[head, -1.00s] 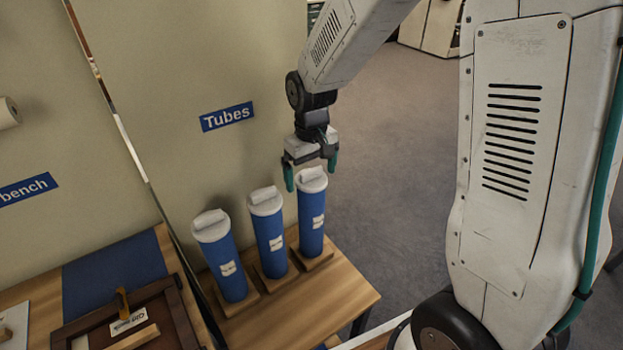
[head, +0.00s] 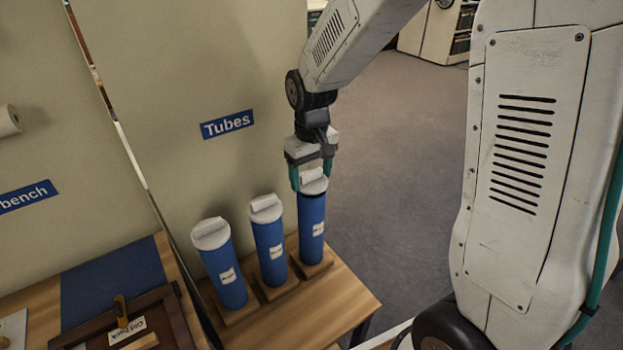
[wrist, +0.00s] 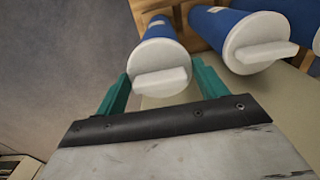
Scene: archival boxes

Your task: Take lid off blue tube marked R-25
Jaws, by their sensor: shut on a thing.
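Three blue tubes with white lids stand upright in a row. Each has a small white label too small to read, so I cannot tell which is R-25. My gripper (head: 312,176) is above the right tube (head: 311,222), its teal fingers on either side of that tube's lid (head: 314,187). In the wrist view the raised grip of this lid (wrist: 161,82) lies between the fingers, and my gripper is shut on it. A dark line shows under the lid's edge; I cannot tell whether it is a gap. The middle tube (head: 270,250) and left tube (head: 226,275) have their lids on.
The tubes stand in wooden bases on a wooden table (head: 335,305) against a wall with a "Tubes" sign (head: 227,124). A bench with a blue mat (head: 112,276) and a wooden frame is at left. Open carpet (head: 400,170) lies to the right.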

